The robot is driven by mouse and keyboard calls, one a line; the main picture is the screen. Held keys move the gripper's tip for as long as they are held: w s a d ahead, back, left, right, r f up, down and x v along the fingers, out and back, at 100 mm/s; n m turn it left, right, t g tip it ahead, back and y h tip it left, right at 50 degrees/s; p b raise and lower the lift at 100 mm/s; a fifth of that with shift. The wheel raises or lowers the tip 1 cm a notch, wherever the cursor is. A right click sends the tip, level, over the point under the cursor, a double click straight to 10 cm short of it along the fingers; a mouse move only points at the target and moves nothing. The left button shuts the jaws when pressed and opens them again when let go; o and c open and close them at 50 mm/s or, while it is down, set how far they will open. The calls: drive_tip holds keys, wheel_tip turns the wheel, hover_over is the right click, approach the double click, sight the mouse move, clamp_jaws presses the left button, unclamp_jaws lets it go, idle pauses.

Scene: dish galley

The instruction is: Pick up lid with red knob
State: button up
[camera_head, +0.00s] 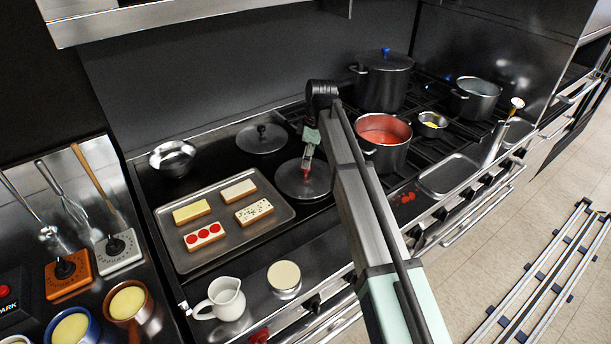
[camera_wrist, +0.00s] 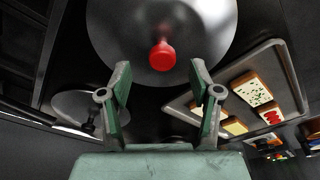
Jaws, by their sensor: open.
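The lid with the red knob (camera_head: 291,181) is a round grey disc lying on the dark cooktop, right of the baking tray. It also shows large at the top of the wrist view (camera_wrist: 205,28), with its red knob (camera_wrist: 162,56) near the middle. My gripper (camera_head: 306,160) is over the lid in the head view and partly covers it. In the wrist view my gripper (camera_wrist: 160,75) has its two green fingers spread apart, with the red knob just ahead of the gap between their tips. Nothing is held.
A lid with a black knob (camera_head: 261,139) lies behind. The baking tray (camera_head: 187,252) holds several decorated slabs. To the right stand a pot of red sauce (camera_head: 385,155), a tall lidded pot (camera_head: 382,82) and a small bowl (camera_head: 432,124). A white pitcher (camera_head: 221,300) is in front.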

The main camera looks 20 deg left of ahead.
sight(305, 172)
drive_tip(key=shift+s+a+f+p, duration=0.15)
drive_tip(key=shift+f+p, duration=0.35)
drive_tip(key=shift+f, duration=0.65)
drive_tip(key=shift+s+a+f+p, duration=0.1)
drive_tip(key=shift+a+f+p, duration=0.25)
drive_tip(key=shift+f, duration=0.8)
drive_tip(key=shift+d, duration=0.1)
clamp_jaws()
